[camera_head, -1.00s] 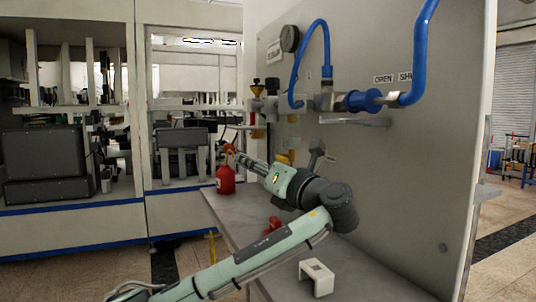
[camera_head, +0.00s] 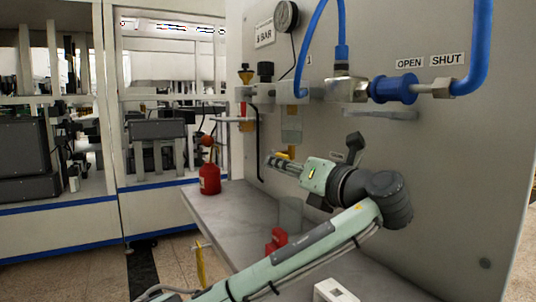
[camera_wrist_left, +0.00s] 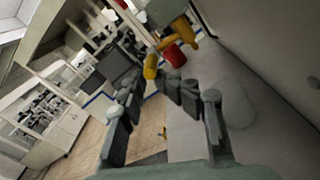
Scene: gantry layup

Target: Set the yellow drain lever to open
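The yellow drain lever (camera_head: 284,155) sits under the clear filter bowl (camera_head: 291,128) on the grey panel. In the left wrist view the yellow lever (camera_wrist_left: 180,36) shows ahead of the fingers, under the bowl. My left gripper (camera_head: 272,162) is just below and left of the lever in the head view. In the left wrist view my left gripper (camera_wrist_left: 160,88) has its fingers spread, with nothing between them. Contact with the lever cannot be made out. My right gripper is not in view.
A red can (camera_head: 209,178) stands on the grey bench (camera_head: 228,206). A red block (camera_head: 277,239) and a white block (camera_head: 334,291) lie nearer. Blue hoses (camera_head: 312,45), a gauge (camera_head: 286,15) and a blue valve (camera_head: 393,89) are on the panel.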

